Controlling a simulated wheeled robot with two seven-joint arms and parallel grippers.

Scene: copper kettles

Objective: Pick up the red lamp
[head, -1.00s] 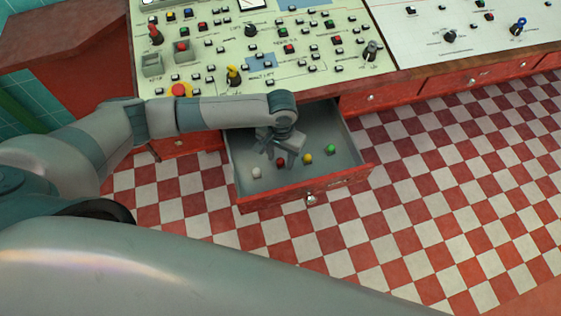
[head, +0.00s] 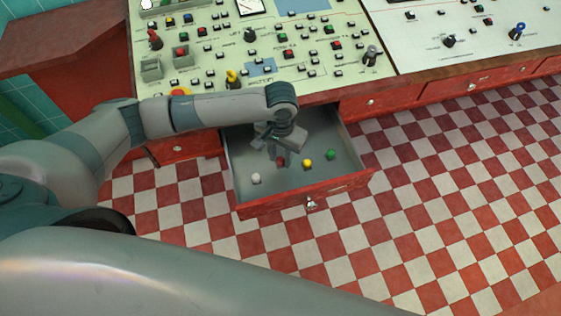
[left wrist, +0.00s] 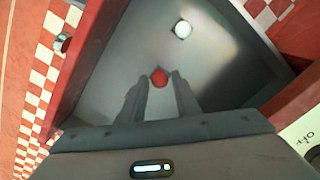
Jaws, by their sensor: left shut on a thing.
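The red lamp (head: 281,161) is a small red ball inside the open drawer (head: 310,199), between a white lamp and a yellow lamp. My left gripper (head: 279,157) reaches down into the drawer and is shut on the red lamp. In the left wrist view the red lamp (left wrist: 159,76) sits between the two fingertips (left wrist: 160,80). The fingers hide part of it in the head view. My right gripper is not in view.
A white lamp (head: 256,179), a yellow lamp (head: 307,163) and a green lamp (head: 331,154) lie in the drawer. Drawer walls stand close around my gripper. The control panel (head: 210,50) overhangs behind. The checkered floor (head: 440,180) at right is clear.

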